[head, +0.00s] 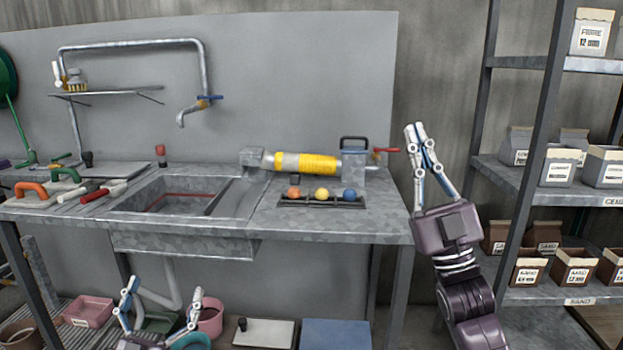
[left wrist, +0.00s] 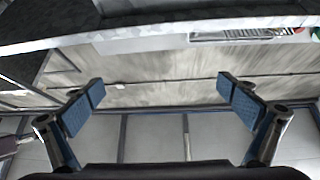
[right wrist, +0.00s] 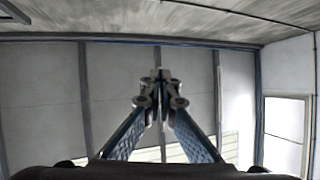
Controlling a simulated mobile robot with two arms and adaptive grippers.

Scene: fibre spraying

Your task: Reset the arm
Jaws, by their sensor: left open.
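My left gripper (head: 160,285) is low in the head view, in front of the shelf under the sink bench. Its blue-padded fingers are wide apart and empty in the left wrist view (left wrist: 162,95). My right gripper (head: 414,127) points up beside the bench's right end, between it and the storage rack. Its fingers come together at the tips with nothing between them, as the right wrist view (right wrist: 157,80) also shows. Neither gripper touches an object.
The metal bench (head: 385,228) carries a sink (head: 180,195), a yellow-banded cylinder (head: 305,163), a rack of coloured balls (head: 322,195) and hand tools. The storage rack (head: 540,183) holds boxes at the right. Tubs, including a pink tub (head: 90,311), stand below.

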